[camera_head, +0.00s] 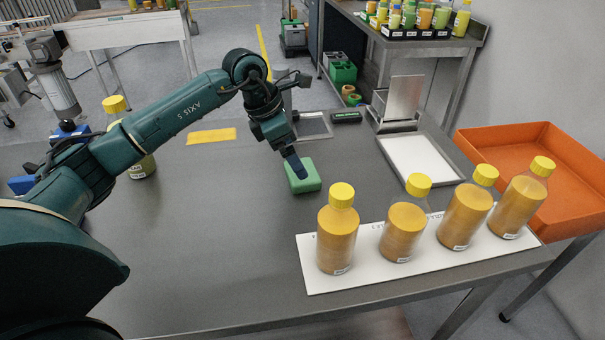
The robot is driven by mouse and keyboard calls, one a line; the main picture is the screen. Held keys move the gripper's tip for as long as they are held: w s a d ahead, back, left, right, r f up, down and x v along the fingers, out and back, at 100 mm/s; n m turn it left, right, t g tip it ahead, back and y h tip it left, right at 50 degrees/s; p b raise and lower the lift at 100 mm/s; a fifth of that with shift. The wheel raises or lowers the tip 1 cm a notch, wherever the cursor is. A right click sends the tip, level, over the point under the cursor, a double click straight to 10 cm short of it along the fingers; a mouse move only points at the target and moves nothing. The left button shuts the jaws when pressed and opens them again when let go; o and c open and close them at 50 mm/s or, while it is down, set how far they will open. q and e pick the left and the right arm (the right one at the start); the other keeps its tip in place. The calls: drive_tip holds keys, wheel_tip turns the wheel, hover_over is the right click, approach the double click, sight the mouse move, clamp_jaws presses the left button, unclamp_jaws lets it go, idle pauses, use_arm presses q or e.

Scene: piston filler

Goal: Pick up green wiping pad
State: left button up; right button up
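The green wiping pad (308,181) is a small green block lying on the grey table, near the middle of the view. My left arm reaches in from the left, and my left gripper (296,166) points down at the pad. Its dark fingertips overlap the pad's upper left part in the picture. I cannot tell whether they touch it or are just above it. The fingers line up in this view, so the gap between them is hidden. My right gripper is not in view.
Several yellow-capped bottles (337,235) stand on a white mat (318,281) right of the pad. Behind are a metal tray (420,158) and an orange bin (500,133). A yellow cloth or card (211,136) lies left. The table (230,230) in front of the pad is clear.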

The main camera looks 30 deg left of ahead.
use_arm(q)
drive_tip(key=x, duration=0.5)
drive_tip(key=shift+s+f+p, duration=0.1)
drive_tip(key=shift+f+p, duration=0.2)
drive_tip(key=shift+f, duration=0.15)
drive_tip(key=c, duration=0.9)
